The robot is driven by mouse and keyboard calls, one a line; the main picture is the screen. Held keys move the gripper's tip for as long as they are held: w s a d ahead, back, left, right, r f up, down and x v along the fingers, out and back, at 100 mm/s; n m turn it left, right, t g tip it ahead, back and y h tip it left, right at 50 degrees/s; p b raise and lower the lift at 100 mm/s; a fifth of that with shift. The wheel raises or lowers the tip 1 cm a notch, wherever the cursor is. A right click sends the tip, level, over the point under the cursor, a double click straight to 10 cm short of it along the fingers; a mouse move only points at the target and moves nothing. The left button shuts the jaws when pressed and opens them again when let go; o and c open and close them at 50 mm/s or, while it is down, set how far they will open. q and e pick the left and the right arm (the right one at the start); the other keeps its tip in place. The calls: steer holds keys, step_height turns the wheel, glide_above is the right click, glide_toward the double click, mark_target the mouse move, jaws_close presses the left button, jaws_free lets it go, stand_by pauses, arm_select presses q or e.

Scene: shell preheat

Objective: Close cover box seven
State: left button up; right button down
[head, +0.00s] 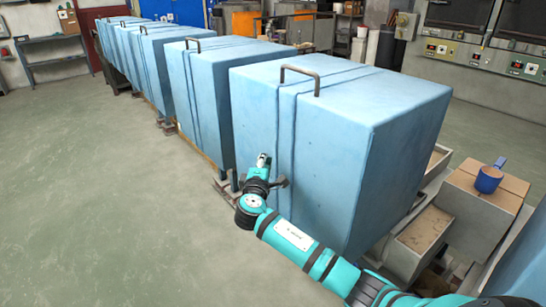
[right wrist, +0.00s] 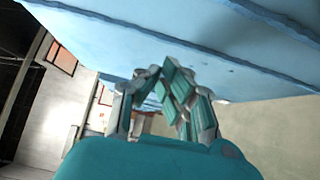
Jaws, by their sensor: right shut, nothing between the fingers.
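A row of large light-blue cover boxes with dark top handles runs from the right foreground to the far left. The nearest cover box (head: 340,150) is the largest in view, with its handle (head: 300,78) on the top edge. No number shows, so I cannot tell which is seven. My right gripper (head: 263,163) is beside the nearest box's left face, low down near the gap to the second box (head: 212,90). It is shut and empty. In the right wrist view the fingers (right wrist: 165,80) are under or beside a blue surface (right wrist: 200,45); contact cannot be told. My left gripper is out of view.
Control panels (head: 490,58) are at the back right. The green floor (head: 110,200) at the left is clear.

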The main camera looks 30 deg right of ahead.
mark_target(275, 149)
steer(key=d, duration=0.3)
steer(key=shift+d, duration=0.2)
